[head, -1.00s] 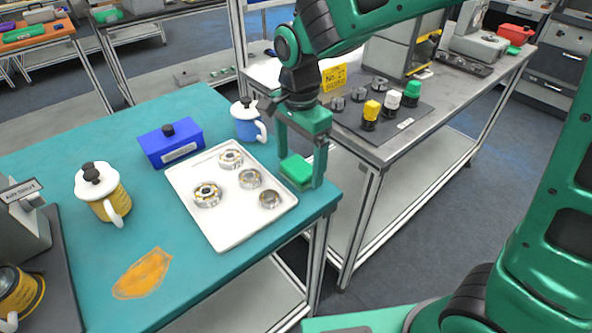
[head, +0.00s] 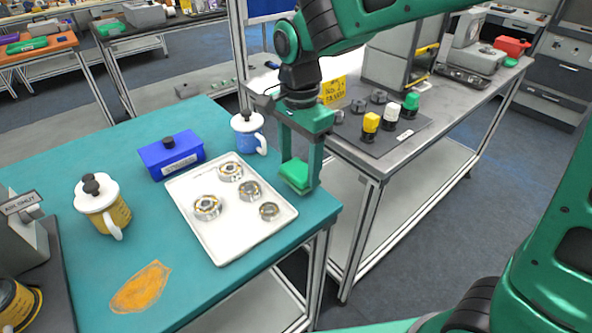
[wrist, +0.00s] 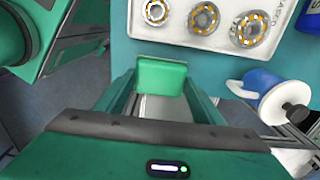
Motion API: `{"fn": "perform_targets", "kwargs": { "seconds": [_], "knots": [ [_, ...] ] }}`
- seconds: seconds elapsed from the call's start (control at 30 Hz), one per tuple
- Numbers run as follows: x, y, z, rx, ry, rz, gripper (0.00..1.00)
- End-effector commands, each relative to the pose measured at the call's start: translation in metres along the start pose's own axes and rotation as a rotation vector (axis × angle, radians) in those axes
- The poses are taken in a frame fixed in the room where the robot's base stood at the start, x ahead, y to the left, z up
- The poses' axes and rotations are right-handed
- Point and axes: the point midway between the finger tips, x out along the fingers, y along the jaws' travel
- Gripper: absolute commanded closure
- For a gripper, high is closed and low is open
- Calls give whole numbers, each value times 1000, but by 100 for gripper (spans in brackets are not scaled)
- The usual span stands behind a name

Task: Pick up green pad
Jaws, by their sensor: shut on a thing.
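The green pad (head: 296,174) is a small green block near the right edge of the teal table. My gripper (head: 299,178) points down over that edge and is shut on the pad, with a finger on each side. In the wrist view the pad (wrist: 160,75) sits between the fingertips. I cannot tell whether the pad touches the table or is slightly above it.
A white tray (head: 222,240) with several metal bearings lies left of my gripper. A blue mug (head: 248,139) with a white lid and a blue box (head: 172,157) stand behind. A grey bench (head: 372,157) with coloured-cap items stands at the right.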

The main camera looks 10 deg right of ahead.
Motion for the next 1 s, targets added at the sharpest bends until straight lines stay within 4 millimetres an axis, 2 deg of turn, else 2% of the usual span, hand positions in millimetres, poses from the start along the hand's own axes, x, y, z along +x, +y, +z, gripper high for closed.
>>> {"fn": "perform_targets", "kwargs": {
  "seconds": [0.07, 0.4, 0.6, 0.8, 1.0],
  "knots": [
    [-16, -1, 0, 1, 0, -5, 60],
    [-56, 18, 72, -4, 0, -4, 60],
    [-73, 25, 100, -2, 0, -1, 60],
    [-80, 28, 112, -1, 0, -1, 60],
    [-82, 28, 113, 0, 0, 0, 60]
  ]
}}
